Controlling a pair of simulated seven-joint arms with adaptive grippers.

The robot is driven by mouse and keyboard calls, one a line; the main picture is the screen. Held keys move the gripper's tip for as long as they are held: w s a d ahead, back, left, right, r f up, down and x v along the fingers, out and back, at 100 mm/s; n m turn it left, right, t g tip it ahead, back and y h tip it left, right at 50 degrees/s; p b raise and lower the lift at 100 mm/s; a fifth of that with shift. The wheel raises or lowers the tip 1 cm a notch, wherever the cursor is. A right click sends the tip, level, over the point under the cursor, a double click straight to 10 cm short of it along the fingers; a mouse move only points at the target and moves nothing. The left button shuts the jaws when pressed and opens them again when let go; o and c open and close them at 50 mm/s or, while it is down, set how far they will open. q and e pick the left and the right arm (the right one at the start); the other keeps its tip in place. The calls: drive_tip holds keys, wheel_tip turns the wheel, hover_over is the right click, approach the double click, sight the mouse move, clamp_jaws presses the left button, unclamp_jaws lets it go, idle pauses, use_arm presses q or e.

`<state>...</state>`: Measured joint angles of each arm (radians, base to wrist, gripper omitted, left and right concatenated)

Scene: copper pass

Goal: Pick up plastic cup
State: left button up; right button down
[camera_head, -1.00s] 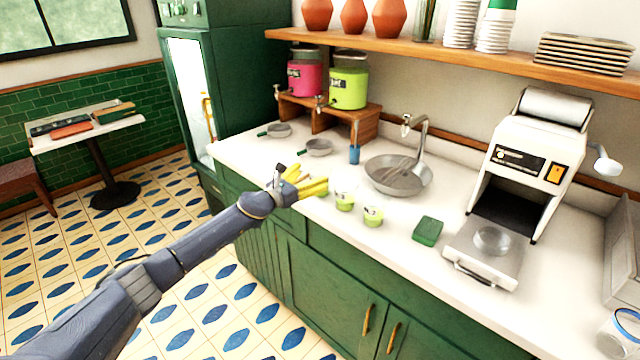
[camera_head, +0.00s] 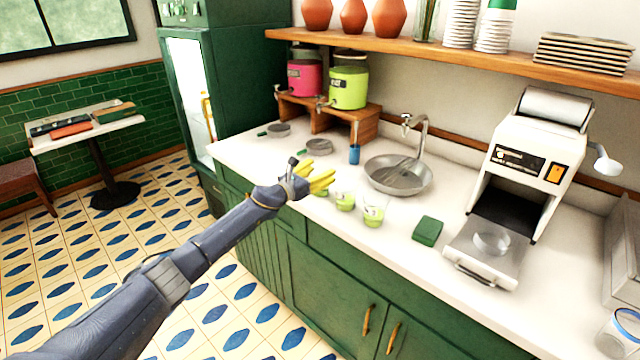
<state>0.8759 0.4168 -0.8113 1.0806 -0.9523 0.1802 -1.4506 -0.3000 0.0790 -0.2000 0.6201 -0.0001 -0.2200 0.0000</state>
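Clear plastic cups with green contents stand on the white counter. One plastic cup (camera_head: 345,200) is just right of my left gripper, and another plastic cup (camera_head: 373,214) stands further right. A third one shows only partly, mostly hidden behind my gripper's yellow fingers. My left gripper (camera_head: 328,181) is over the counter's front edge. Its two yellow fingers are spread apart and point right, toward the cups. I see nothing held between them. My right gripper is out of the frame.
A green sponge (camera_head: 427,230) lies right of the cups. A metal sink bowl (camera_head: 398,176) with a tap is behind them. A blue cup (camera_head: 354,154) and strainers (camera_head: 319,147) are further back. A white machine (camera_head: 527,160) stands at right.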

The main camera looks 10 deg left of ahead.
use_arm(q)
drive_tip(key=c, duration=0.6)
drive_tip(key=shift+o, duration=0.2)
drive_tip(key=shift+r, duration=0.15)
wheel_tip(320, 180, up, 19)
drive_tip(key=shift+r, duration=0.2)
idle(1.2)
drive_tip(key=shift+r, duration=0.2)
idle(1.3)
